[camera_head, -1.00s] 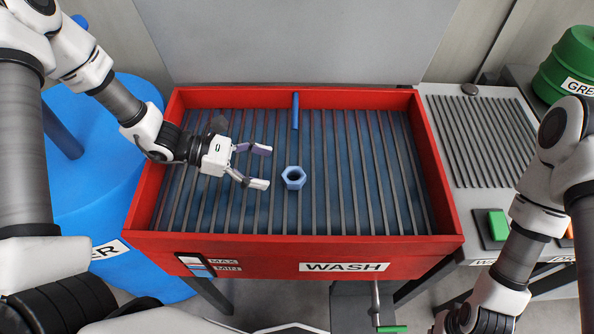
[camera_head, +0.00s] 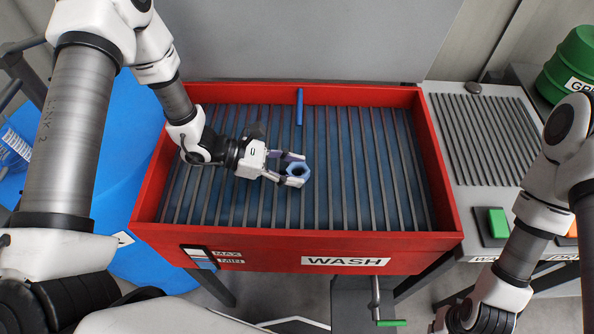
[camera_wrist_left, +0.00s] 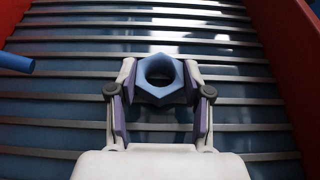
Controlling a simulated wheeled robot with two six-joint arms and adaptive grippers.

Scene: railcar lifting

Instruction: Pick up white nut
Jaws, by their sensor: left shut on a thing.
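The hex nut (camera_head: 305,169) looks pale blue in the head view, and it stands on the slatted grate of the red wash tray (camera_head: 446,175), hole facing up. In the left wrist view the nut (camera_wrist_left: 160,95) shows bluish with a dark round hole. My left gripper (camera_head: 292,170) is shut on the nut, one finger on each side. In the left wrist view its fingers (camera_wrist_left: 160,88) touch the nut's opposite sides.
The red tray walls surround the grate. A grey ribbed panel (camera_head: 485,140) and a green button (camera_head: 498,223) lie to the right. A green drum (camera_head: 570,70) stands at the back right. The grate right of the nut is clear.

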